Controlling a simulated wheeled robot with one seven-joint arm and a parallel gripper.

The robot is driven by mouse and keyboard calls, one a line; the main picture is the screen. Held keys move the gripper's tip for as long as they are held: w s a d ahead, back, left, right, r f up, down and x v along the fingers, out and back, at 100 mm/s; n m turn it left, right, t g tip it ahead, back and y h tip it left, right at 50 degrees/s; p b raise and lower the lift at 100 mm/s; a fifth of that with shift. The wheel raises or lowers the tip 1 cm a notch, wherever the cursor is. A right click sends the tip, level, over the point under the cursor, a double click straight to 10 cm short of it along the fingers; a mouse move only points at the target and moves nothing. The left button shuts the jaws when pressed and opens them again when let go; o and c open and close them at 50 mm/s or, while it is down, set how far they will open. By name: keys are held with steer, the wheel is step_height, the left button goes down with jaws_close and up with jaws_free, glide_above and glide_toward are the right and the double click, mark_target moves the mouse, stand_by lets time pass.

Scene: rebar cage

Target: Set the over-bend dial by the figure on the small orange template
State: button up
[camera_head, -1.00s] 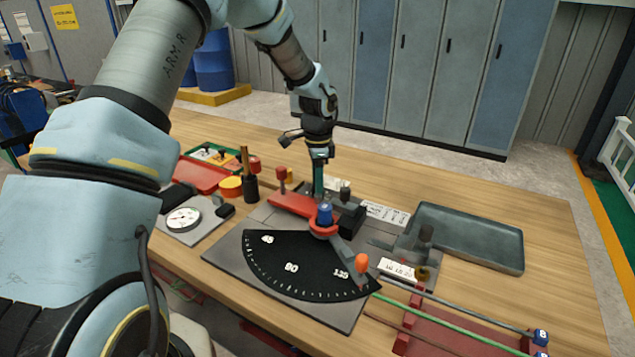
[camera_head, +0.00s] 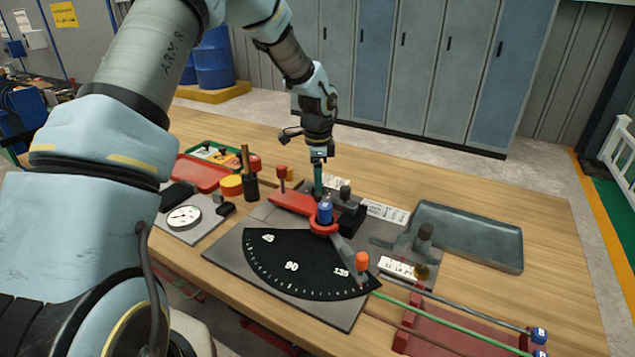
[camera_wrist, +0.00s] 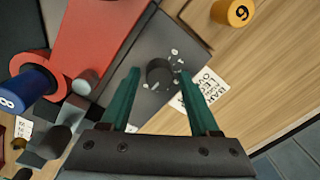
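My gripper (camera_head: 318,188) points down behind the red bending arm (camera_head: 290,203). In the wrist view my gripper (camera_wrist: 159,78) is open, its two teal fingers on either side of a dark round knob (camera_wrist: 160,72). White marks ring the knob, too small to read; it looks like the over-bend dial. Gaps show beside the knob, and I cannot tell whether either finger touches it. A small orange cylinder (camera_wrist: 236,11) with a figure, 6 or 9, lies at the wrist view's top right. It seems to be the orange piece (camera_head: 290,173) behind a red knob in the head view.
A blue pin (camera_wrist: 22,90) marked 8 stands at the red arm's pivot. A black angle scale (camera_head: 290,266) lies in front. A gauge (camera_head: 184,217) is at left, a grey tray (camera_head: 470,237) at right. Paper labels (camera_head: 385,212) lie near the gripper.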

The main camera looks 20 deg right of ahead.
steer(key=shift+o, duration=0.6)
step_height(320, 180, up, 11)
steer(key=b, duration=0.2)
steer(key=shift+s+b, duration=0.2)
steer(key=shift+b, duration=0.15)
steer(key=shift+a+f, duration=0.1)
steer(key=shift+f, duration=0.05)
steer(key=s+a+n, duration=0.3)
steer(key=a+n, duration=0.7)
steer(key=a, duration=0.9)
steer(key=s+a+f+n, duration=0.1)
steer(key=s+a+n, duration=0.4)
steer(key=a, duration=0.2)
steer(key=s+a+f+n+t, duration=0.1)
steer(key=s+a+n, duration=0.4)
steer(key=a, duration=0.2)
steer(key=shift+s+a+n, duration=0.15)
steer(key=shift+a+n, duration=0.2)
steer(key=shift+n, duration=0.05)
